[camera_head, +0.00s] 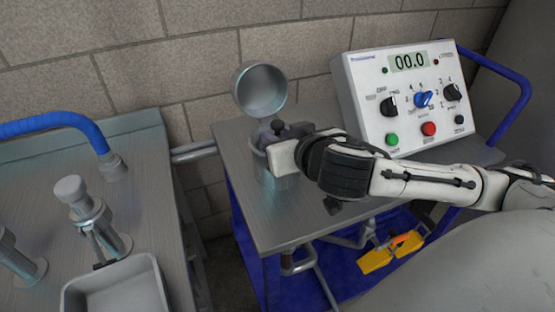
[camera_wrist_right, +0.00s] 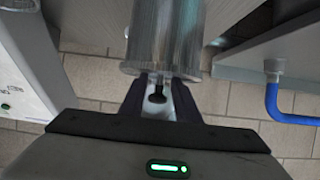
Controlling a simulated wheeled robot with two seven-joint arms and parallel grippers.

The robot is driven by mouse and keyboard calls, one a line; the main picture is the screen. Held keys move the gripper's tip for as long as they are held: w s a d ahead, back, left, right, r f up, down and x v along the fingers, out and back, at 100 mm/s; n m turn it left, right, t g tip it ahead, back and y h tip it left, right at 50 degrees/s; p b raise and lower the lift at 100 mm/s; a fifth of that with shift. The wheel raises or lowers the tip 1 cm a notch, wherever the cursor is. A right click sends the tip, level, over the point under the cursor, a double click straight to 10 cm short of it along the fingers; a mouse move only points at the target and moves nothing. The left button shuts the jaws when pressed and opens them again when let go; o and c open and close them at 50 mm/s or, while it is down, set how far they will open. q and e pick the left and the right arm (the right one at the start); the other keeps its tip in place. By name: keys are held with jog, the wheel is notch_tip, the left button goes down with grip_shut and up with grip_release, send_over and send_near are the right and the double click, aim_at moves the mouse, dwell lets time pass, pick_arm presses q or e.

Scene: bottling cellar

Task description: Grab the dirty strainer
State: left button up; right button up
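A metal cylindrical housing (camera_head: 264,168) stands near the left edge of the grey cart top, its round hinged lid (camera_head: 261,90) swung up. I cannot make out the dirty strainer itself; the inside of the housing is hidden. A black knob (camera_head: 277,126) shows at the housing's top, close to my gripper. My right gripper (camera_head: 282,152) is at the housing's upper right side. In the right wrist view my right gripper (camera_wrist_right: 159,88) has its fingers apart below a metal cylinder (camera_wrist_right: 163,38), with a small black knob (camera_wrist_right: 157,97) between them, contact unclear. My left gripper is not in view.
A white control box (camera_head: 408,97) reading 00.0 stands at the cart's back right. A yellow object (camera_head: 376,261) lies on the blue lower shelf.

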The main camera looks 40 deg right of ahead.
jog(key=shift+x, duration=0.85)
jog(key=shift+r, duration=0.1)
grip_shut()
jog(key=shift+r, duration=0.15)
